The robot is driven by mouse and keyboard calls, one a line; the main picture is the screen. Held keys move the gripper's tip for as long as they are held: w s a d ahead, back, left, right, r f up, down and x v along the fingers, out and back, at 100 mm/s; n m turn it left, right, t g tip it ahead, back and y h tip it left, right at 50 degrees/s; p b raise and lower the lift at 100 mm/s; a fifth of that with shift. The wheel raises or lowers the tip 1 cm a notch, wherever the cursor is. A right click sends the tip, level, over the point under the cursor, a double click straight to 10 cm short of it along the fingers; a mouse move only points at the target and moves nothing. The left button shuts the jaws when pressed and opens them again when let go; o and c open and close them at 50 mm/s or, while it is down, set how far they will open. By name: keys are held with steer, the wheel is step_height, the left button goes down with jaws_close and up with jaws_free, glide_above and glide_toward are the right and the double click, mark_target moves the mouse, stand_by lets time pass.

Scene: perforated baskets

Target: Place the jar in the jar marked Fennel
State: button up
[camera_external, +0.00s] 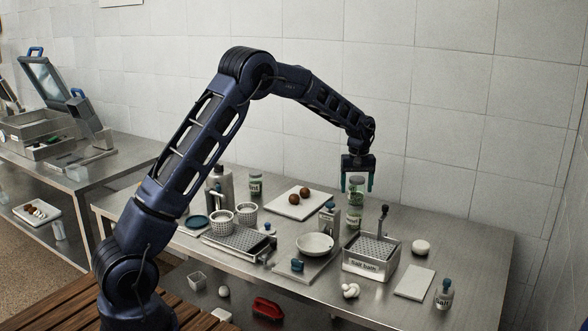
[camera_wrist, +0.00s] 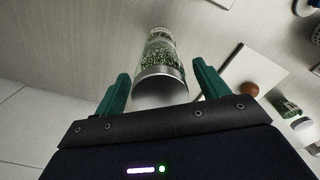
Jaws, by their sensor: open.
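My gripper (camera_external: 357,188) is open and points down over the back right of the steel table. A glass jar with green contents and a grey lid (camera_external: 356,184) shows between its fingers in the external view. In the wrist view a metal-lidded jar of green flakes (camera_wrist: 161,75) stands between the green fingers (camera_wrist: 160,90), with gaps at both sides. Another green-filled jar (camera_external: 354,217) shows directly below it in the external view; whether it is stacked or in front, I cannot tell. A third jar with a partly legible label (camera_external: 255,187) stands further left. I cannot read "Fennel" on any jar.
A white board (camera_external: 292,206) with two brown balls lies left of my gripper. A grey dispenser (camera_external: 329,219) stands close by at the left. The right back corner is clear.

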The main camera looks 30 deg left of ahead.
step_height(320, 180, up, 11)
steer(key=shift+r, duration=0.15)
steer(key=shift+s+a+r, duration=0.1)
steer(key=shift+r, duration=0.4)
steer(key=s+a+r+m+t, duration=0.1)
steer(key=s+a+r, duration=0.4)
steer(key=s, duration=0.3)
steer(key=s+a+r+m, duration=0.1)
steer(key=s+a+r, duration=0.45)
steer(key=s, duration=0.25)
steer(key=s+a+r+m+t, duration=0.1)
steer(key=s+a+r, duration=0.3)
steer(key=s+a, duration=0.3)
steer(key=s+a+f+m+t, duration=0.1)
steer(key=s+a+f, duration=0.1)
steer(key=s, duration=0.8)
steer(key=s+a+f+m, duration=0.1)
steer(key=s+a+f, duration=0.1)
steer(key=s, duration=0.8)
steer(key=s+a+f+m+t, duration=0.1)
steer(key=s+a+f, duration=0.1)
steer(key=s, duration=0.8)
steer(key=shift+a+f+m+t, duration=0.3)
steer(key=shift+f+m, duration=0.1)
steer(key=shift+f, duration=0.15)
